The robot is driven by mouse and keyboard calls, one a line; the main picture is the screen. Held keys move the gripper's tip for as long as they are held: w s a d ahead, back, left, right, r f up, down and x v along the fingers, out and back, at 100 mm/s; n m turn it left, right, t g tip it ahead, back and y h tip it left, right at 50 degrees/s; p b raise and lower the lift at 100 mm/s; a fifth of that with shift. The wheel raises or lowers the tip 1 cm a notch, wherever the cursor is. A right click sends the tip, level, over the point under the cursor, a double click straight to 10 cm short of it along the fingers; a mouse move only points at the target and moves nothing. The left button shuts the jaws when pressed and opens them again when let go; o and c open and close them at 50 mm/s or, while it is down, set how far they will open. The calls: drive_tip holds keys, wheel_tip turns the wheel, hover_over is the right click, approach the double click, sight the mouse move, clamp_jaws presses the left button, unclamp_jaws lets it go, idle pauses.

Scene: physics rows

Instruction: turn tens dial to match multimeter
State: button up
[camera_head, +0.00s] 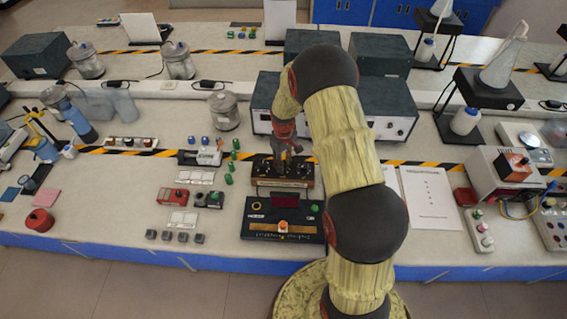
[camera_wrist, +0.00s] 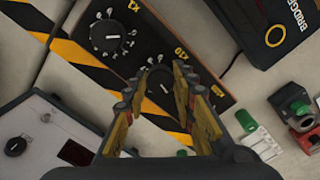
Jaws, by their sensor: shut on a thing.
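A resistance box (camera_head: 267,183) with a dark top and brown sides stands mid-bench under my gripper. In the wrist view the resistance box (camera_wrist: 146,36) shows a black panel with a free X1 dial (camera_wrist: 105,36) and an X10 label. My gripper (camera_head: 288,156) points down over the box. In the wrist view my gripper (camera_wrist: 160,82) is shut around the X10 tens dial (camera_wrist: 160,78). The fingers hide most of that dial, so its setting cannot be read. I cannot tell which instrument is the multimeter, and no reading is legible.
A black bridge unit (camera_head: 256,230) with an orange knob lies just in front of the box. Grey instruments (camera_head: 388,128) stand behind. Green terminals (camera_head: 229,179) and small modules (camera_head: 172,197) lie to the left. Paper sheets (camera_head: 430,198) lie to the right.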

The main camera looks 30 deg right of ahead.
drive_tip(key=m, duration=0.6)
drive_tip(key=shift+m, duration=0.3)
drive_tip(key=m, duration=0.6)
drive_tip(key=shift+w+a, duration=0.1)
drive_tip(key=m, duration=0.6)
drive_tip(key=shift+m, duration=0.3)
drive_tip(key=m, duration=0.5)
drive_tip(key=shift+w, duration=0.1)
drive_tip(key=shift+m, duration=0.4)
drive_tip(key=o, duration=1.2)
drive_tip(key=shift+c, duration=0.2)
